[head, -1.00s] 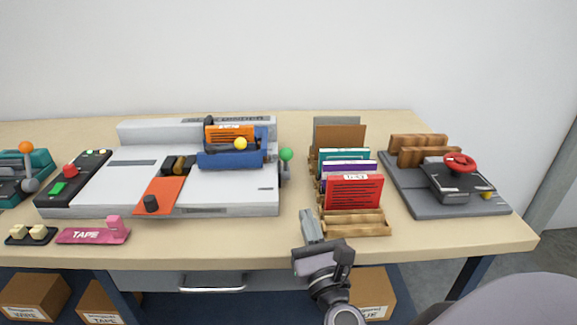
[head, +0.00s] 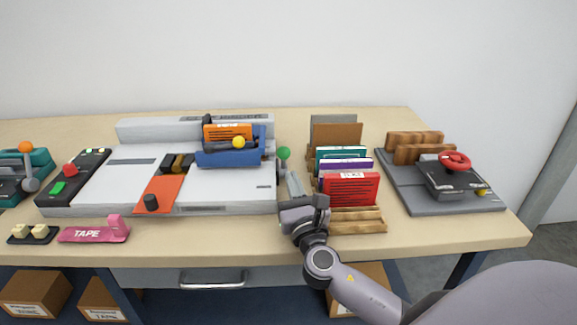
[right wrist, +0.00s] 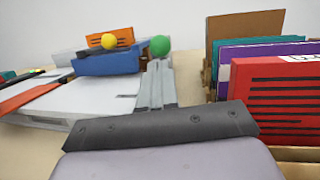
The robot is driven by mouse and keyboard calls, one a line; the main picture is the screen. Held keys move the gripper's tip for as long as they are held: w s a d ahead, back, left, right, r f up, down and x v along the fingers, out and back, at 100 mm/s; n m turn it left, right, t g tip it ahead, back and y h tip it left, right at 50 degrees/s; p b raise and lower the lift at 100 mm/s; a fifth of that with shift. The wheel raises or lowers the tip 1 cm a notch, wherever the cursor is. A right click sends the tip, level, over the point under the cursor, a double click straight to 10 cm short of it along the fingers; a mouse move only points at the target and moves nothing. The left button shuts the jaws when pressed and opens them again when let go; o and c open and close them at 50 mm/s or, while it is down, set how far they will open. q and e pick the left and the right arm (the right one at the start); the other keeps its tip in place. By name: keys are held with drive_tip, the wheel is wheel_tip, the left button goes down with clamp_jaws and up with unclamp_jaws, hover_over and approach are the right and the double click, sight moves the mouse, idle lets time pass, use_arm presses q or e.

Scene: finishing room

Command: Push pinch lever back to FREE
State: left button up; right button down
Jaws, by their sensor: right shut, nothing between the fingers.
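A lever with a green ball knob (head: 284,153) stands at the right side of the white machine (head: 225,185). A dark lever with a yellow ball knob (head: 239,142) lies across the blue clamp block (head: 230,159), by an orange booklet (head: 228,131). I cannot read a FREE mark, nor tell which lever is the pinch lever. My right gripper (head: 293,182) is shut and empty, just in front of the green knob. In the right wrist view its fingers (right wrist: 156,84) point at the green knob (right wrist: 160,46); contact cannot be made out. My left gripper is out of view.
A wooden rack (head: 358,221) with several upright booklets stands close right of my right gripper. Further right is a grey plate (head: 400,189) with a red-wheeled device (head: 455,162). A pink tape block (head: 95,232) lies at the table's front left.

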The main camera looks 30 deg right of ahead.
sight(288, 150)
drive_tip(key=shift+x, duration=2.25)
drive_tip(key=shift+w+d+r+p, duration=0.2)
drive_tip(key=shift+w+r+p, duration=0.15)
drive_tip(key=shift+r+p, duration=0.15)
drive_tip(key=shift+w+d+r+p, duration=0.25)
drive_tip(key=shift+w+r+p, duration=0.15)
drive_tip(key=shift+r, duration=0.1)
drive_tip(key=shift+w+d+r+p, duration=0.2)
drive_tip(key=shift+w+d+r, duration=0.05)
drive_tip(key=shift+w, duration=0.15)
drive_tip(key=shift+w+d+r+p, duration=0.15)
drive_tip(key=shift+w+d+r, duration=0.15)
drive_tip(key=shift+w, duration=0.1)
drive_tip(key=shift+x, duration=0.95)
drive_tip(key=shift+w+d+r+b, duration=0.15)
drive_tip(key=shift+w+d+b, duration=0.2)
drive_tip(key=shift+w+d, duration=0.5)
drive_tip(key=shift+w+a, duration=0.1)
drive_tip(key=shift+w, duration=0.05)
drive_tip(key=shift+r, duration=0.1)
